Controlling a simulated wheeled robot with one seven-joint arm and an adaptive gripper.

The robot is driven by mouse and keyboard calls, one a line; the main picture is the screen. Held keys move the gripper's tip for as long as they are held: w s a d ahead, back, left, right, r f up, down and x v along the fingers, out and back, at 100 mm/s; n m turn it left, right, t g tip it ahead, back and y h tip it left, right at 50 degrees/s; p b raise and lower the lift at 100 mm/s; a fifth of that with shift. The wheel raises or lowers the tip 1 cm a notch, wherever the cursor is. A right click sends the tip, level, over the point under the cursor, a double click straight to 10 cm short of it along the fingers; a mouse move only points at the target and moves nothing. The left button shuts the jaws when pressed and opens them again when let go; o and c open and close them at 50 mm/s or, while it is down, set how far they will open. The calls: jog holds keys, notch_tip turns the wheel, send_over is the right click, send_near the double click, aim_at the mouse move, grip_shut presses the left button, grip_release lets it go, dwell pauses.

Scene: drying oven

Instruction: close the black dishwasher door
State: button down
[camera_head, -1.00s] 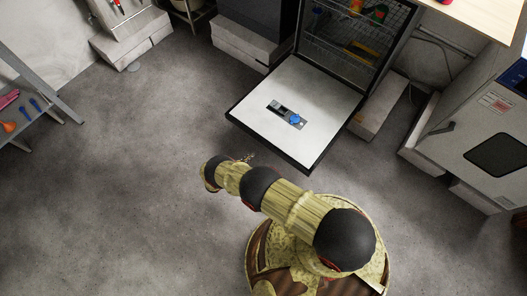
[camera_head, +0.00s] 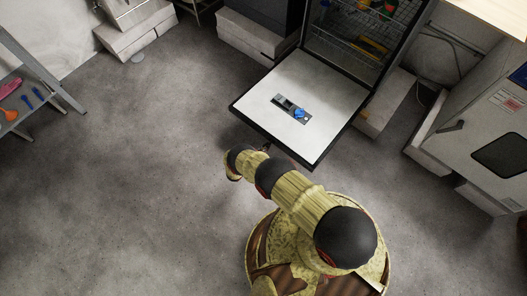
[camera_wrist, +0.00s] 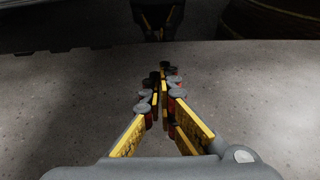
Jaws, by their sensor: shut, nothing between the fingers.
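The black dishwasher door (camera_head: 330,98) hangs open and lies about flat, its pale inner face up and a black rim around it. The dishwasher cavity (camera_head: 345,50) behind it shows wire racks. My gripper (camera_wrist: 162,90) is shut and empty in the wrist view. In the head view my arm's end is beside the door's front edge, toward its left half, and the fingers are mostly hidden. A dark surface (camera_wrist: 60,25) crosses the top of the wrist view, with what looks like a reflection of the fingers. I cannot tell whether they touch the door.
Grey floor (camera_head: 130,180) is free to the left of my arm. A grey cabinet (camera_head: 475,140) with a dark window stands at the right. A ladder-like shelf (camera_head: 45,75) with tools stands at the far left. Pale blocks (camera_head: 385,105) lie beside the dishwasher.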

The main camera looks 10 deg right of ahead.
jog(key=shift+d+r, duration=0.1)
jog(key=shift+r, duration=1.15)
jog(key=shift+r, duration=0.1)
